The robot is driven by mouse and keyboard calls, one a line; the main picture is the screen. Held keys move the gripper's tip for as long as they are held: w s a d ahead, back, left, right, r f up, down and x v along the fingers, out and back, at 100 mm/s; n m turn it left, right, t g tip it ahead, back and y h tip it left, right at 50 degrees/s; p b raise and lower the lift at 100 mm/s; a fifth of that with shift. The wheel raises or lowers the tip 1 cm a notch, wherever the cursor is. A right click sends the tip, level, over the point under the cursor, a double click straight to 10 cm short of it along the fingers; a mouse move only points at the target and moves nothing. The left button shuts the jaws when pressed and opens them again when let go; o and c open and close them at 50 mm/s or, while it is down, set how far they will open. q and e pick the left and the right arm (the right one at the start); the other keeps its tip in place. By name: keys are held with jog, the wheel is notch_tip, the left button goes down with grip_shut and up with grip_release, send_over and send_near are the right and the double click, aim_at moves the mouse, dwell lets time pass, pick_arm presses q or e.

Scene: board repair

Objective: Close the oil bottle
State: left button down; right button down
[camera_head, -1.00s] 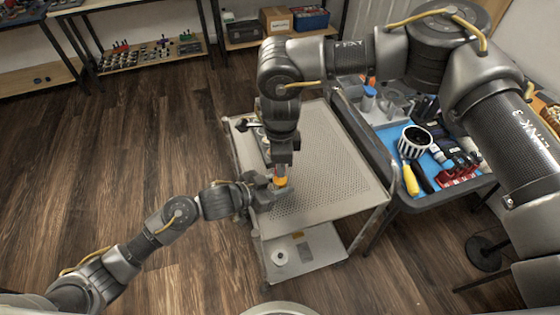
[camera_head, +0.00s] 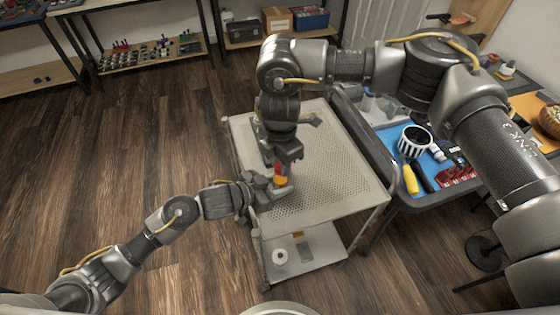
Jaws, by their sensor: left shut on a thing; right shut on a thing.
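The small oil bottle (camera_head: 281,181) shows as an orange patch above the cart's perforated top. My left gripper (camera_head: 278,189) comes in from the left and is shut on the bottle, hiding most of it. My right gripper (camera_head: 280,164) comes down from above and is shut on a small red part (camera_head: 277,169), which looks like the cap, right at the bottle's upper end. Whether the cap is seated on the bottle or only touching it, I cannot tell at this size.
The cart top (camera_head: 335,180) is mostly clear to the right of the grippers. A lower shelf holds a white roll (camera_head: 280,256). A blue-topped table (camera_head: 388,136) with a striped cup (camera_head: 414,141), a yellow-handled tool (camera_head: 410,180) and other tools stands close on the right.

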jog(key=m, duration=0.5)
jog(key=shift+m, duration=0.4)
jog(key=c, duration=1.2)
grip_release()
jog(key=shift+o, duration=0.2)
jog(key=shift+r, duration=2.25)
jog(key=shift+c, duration=0.5)
